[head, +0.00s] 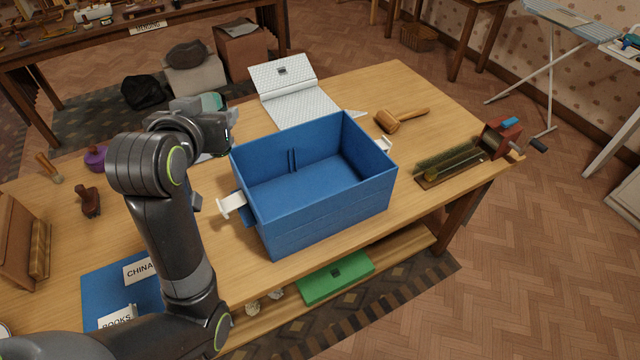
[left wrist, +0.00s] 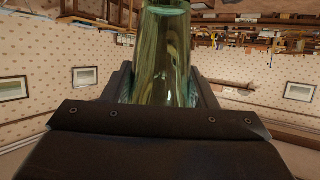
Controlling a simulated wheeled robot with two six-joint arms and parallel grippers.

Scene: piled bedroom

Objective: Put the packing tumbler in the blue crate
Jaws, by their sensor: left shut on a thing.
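The packing tumbler (left wrist: 163,50) is clear greenish glass and fills the space between the fingers of my left gripper (left wrist: 160,88) in the left wrist view. The gripper is shut on it. In the head view the left arm comes up from the bottom left and its wrist hangs over the table, left of the crate; the fingers are mostly hidden there. A pale green patch beside the wrist may be the tumbler. The blue crate (head: 335,215) stands open on the table with its white handles out, and its visible inside looks empty. My right gripper is not in view.
A blue folder (head: 100,285) with cards lies front left. The table's front right is clear.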

